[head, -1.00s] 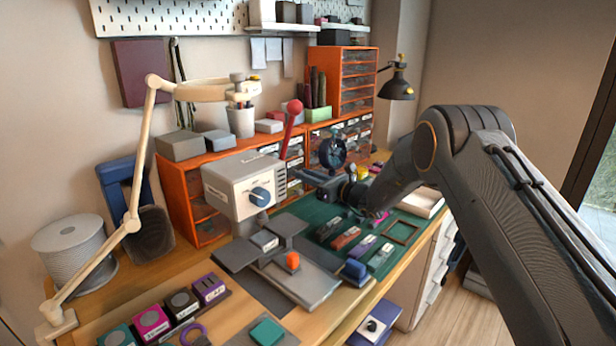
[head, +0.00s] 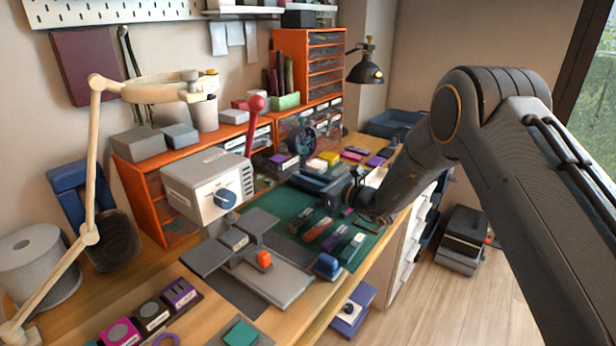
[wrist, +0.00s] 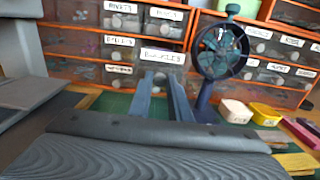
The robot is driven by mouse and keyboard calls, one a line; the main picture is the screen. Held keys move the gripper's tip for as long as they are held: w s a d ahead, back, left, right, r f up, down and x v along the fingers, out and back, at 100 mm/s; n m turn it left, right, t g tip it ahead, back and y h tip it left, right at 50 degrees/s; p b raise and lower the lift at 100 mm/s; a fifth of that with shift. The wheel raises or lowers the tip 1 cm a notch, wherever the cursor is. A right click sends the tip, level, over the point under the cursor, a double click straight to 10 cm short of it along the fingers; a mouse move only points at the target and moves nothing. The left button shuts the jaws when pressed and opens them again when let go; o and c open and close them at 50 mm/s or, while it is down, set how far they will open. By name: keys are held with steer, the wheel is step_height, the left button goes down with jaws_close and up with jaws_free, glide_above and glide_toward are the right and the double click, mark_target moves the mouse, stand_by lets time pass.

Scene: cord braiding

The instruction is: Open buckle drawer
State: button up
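The buckle drawer (wrist: 163,57) is in the orange drawer cabinet, with a white label that seems to read "BUCKLES". Its label looks larger and nearer than those around it, and its front seems to stand out from the cabinet. In the head view a dark labelled drawer front (head: 283,161) juts out beside the grey machine. My gripper (wrist: 163,82) points at the drawer, its two blue-grey fingers apart with a gap between them. The fingertips are just below the label; whether they touch the drawer is unclear. In the head view my gripper (head: 318,181) is above the green mat.
A dark fan-like wheel on a stand (wrist: 220,50) is close right of my fingers. White and yellow boxes (wrist: 264,113) lie farther right. The grey machine with a red-knobbed lever (head: 210,185) stands left. Small coloured blocks lie on the green mat (head: 290,205).

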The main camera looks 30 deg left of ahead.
steer(key=o, duration=0.4)
steer(key=shift+d, duration=0.15)
steer(key=d, duration=0.5)
steer(key=s+d, duration=0.1)
steer(key=d, duration=0.1)
steer(key=shift+d+b, duration=0.25)
steer(key=shift+b, duration=0.1)
